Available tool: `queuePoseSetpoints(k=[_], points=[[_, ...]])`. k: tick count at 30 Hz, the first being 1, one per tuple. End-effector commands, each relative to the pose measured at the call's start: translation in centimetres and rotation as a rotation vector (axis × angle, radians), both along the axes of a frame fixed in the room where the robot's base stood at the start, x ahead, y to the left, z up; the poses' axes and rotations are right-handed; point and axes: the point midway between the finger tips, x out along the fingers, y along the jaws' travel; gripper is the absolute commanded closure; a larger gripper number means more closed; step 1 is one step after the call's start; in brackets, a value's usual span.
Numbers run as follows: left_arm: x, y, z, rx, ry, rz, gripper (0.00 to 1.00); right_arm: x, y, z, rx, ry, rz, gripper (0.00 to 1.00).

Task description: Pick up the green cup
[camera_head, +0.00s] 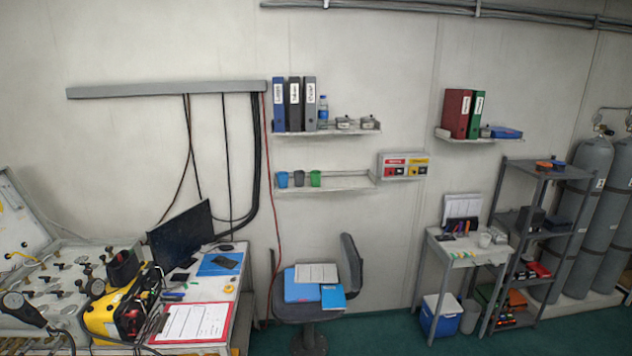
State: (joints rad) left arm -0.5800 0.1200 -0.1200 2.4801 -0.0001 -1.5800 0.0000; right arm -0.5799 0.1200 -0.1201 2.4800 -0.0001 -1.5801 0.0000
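The green cup (315,178) stands upright on the lower wall shelf (345,183), toward its left end. Just left of it on the same shelf are a grey cup (299,178) and a blue-teal cup (282,179), close together in a row. Neither of my grippers shows in the head view, so I cannot see whether they are open or shut.
An office chair (350,262) with papers on its seat stands below the shelf. A cluttered desk (238,285) with a monitor (181,236) is at left. A shelf with binders (295,103) hangs above the cups. The lower shelf's right part is clear.

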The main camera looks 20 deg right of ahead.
Motion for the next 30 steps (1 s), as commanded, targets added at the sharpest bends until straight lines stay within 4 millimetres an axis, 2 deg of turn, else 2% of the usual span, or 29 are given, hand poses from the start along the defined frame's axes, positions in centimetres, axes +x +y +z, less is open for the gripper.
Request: queuePoseSetpoints(k=[13, 24, 30], points=[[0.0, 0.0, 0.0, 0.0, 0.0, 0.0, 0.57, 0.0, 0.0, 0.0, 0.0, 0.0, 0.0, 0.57], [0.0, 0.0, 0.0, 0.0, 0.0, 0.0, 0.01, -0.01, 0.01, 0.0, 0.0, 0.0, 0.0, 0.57], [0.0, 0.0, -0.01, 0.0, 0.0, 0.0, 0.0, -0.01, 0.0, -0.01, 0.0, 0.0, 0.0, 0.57]])
